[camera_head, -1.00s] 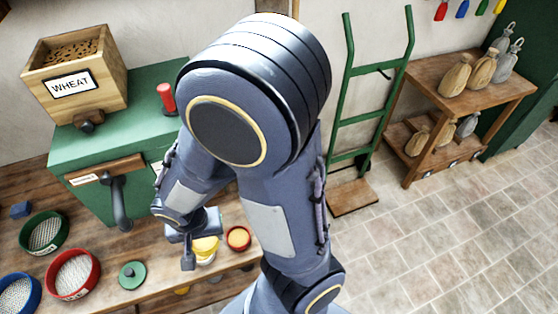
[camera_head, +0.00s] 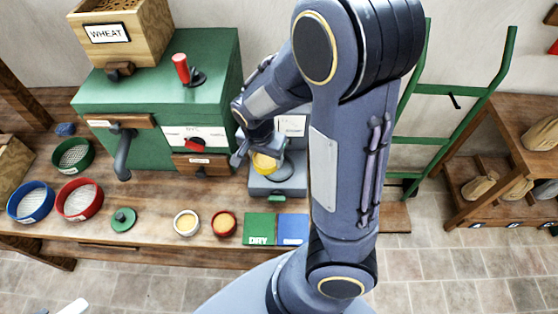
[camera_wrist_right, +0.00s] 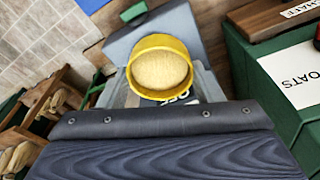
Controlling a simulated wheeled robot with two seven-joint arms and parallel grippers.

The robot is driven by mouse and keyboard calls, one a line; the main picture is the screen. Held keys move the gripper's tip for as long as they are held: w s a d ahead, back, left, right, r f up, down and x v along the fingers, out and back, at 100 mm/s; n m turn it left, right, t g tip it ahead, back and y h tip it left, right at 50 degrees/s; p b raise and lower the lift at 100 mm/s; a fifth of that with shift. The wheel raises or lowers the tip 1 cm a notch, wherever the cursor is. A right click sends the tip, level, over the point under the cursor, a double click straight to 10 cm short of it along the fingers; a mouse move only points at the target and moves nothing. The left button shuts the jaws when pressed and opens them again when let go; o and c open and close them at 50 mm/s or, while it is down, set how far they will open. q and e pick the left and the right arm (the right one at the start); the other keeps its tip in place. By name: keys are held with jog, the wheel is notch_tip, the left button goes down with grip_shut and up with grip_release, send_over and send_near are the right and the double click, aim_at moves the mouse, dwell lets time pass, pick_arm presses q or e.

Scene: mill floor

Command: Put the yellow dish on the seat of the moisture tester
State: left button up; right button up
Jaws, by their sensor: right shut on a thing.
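The yellow dish (camera_head: 264,163), full of pale grain, is in my right gripper (camera_head: 252,158), which is shut on it. The dish also shows upright in the right wrist view (camera_wrist_right: 160,68), with its grain in it. The grey moisture tester (camera_head: 280,186) stands on the bench to the right of the green mill, and the dish is over it in the head view. Whether the dish touches the tester's seat I cannot tell; the seat is hidden by the dish and gripper.
The green mill (camera_head: 140,130) stands close left of the tester. In front lie a white dish (camera_head: 187,223), a red dish (camera_head: 224,224), a green DRY card (camera_head: 259,229) and a blue card (camera_head: 293,230). Several sieves are at the left. A green hand truck (camera_head: 425,141) stands right.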

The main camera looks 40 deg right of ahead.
jog(key=d+f, duration=0.2)
jog(key=w+d+f, duration=0.1)
jog(key=f, duration=0.1)
jog(key=w+d+f, duration=0.1)
jog(key=d+f, duration=0.1)
jog(key=shift+d+f+b, duration=0.2)
jog(key=shift+d+b, duration=0.15)
jog(key=shift+b, duration=0.05)
jog(key=shift+f, duration=1.55)
jog(key=o, duration=0.6)
jog(key=shift+f+b, duration=0.15)
jog(key=shift+b, duration=0.15)
jog(key=o, duration=0.5)
